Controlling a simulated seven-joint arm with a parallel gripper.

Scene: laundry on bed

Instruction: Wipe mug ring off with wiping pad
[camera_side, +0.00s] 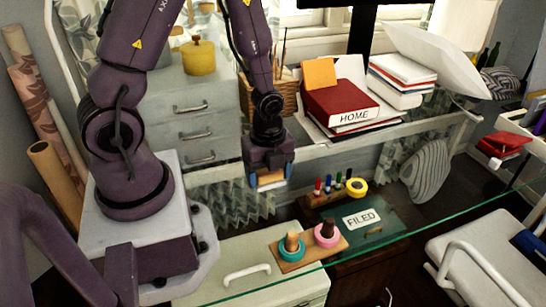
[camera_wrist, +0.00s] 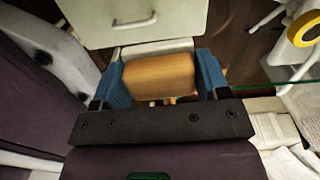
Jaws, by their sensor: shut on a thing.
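My gripper (camera_side: 270,184) hangs pointing down over the glass desk, near the middle of the side view. Its two blue fingers are shut on a tan block, the wiping pad (camera_wrist: 158,75), which spans the space between them in the wrist view. The pad's lower part also shows in the side view (camera_side: 271,179). I cannot tell whether the pad touches the glass. I cannot make out a mug ring in either view.
On the right are a pen holder with a yellow tape roll (camera_side: 357,187), a green folder marked FILED (camera_side: 361,217) and a wooden board with two pegs and rings (camera_side: 308,250). Behind stand a red book (camera_side: 341,104) and a wicker basket (camera_side: 286,97). The glass edge (camera_side: 420,232) runs across the front.

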